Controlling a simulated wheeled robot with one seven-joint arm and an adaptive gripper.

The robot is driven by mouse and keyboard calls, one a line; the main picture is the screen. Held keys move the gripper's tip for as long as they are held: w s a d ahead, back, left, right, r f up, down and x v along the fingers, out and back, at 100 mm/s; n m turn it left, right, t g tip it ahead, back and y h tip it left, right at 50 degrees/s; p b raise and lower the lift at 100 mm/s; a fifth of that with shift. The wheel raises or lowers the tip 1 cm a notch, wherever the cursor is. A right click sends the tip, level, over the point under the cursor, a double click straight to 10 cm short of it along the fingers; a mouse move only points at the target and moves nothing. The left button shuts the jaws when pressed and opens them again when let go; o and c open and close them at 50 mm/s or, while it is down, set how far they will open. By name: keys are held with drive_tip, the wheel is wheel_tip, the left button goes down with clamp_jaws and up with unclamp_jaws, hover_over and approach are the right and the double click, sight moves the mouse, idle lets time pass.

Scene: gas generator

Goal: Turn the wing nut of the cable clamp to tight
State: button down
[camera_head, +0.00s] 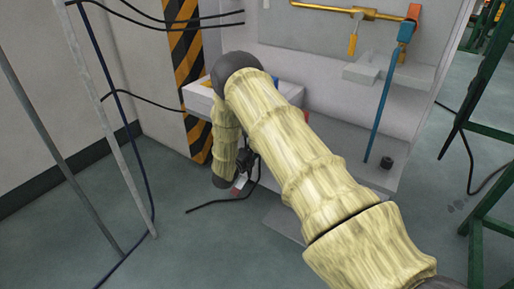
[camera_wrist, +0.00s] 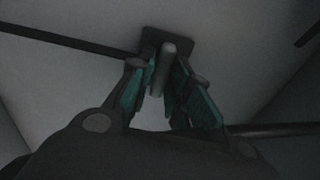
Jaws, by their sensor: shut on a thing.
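The wing nut (camera_wrist: 167,52) is a grey upright piece in the upper middle of the wrist view. It stands in front of a dark square block, which looks like the cable clamp (camera_wrist: 150,37). My gripper (camera_wrist: 157,76) has its two teal-padded fingers closed in on either side of the wing nut, shut on it. A dark cable (camera_wrist: 70,40) runs from the left edge to the clamp. In the head view my arm hides the clamp and the wing nut, and only a dark part of my gripper (camera_head: 246,163) shows beside the arm.
A white box (camera_head: 200,101) juts out behind my arm, by a black-and-yellow striped post (camera_head: 185,50). A blue rod (camera_head: 380,110) and brass pipe (camera_head: 335,10) are on the right. Grey poles (camera_head: 105,110) stand at left; a green frame (camera_head: 485,180) stands at right.

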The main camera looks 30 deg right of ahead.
drive_tip(key=c, duration=1.5)
unclamp_jaws()
drive_tip(key=v, duration=1.2)
drive_tip(key=shift+f, duration=0.1)
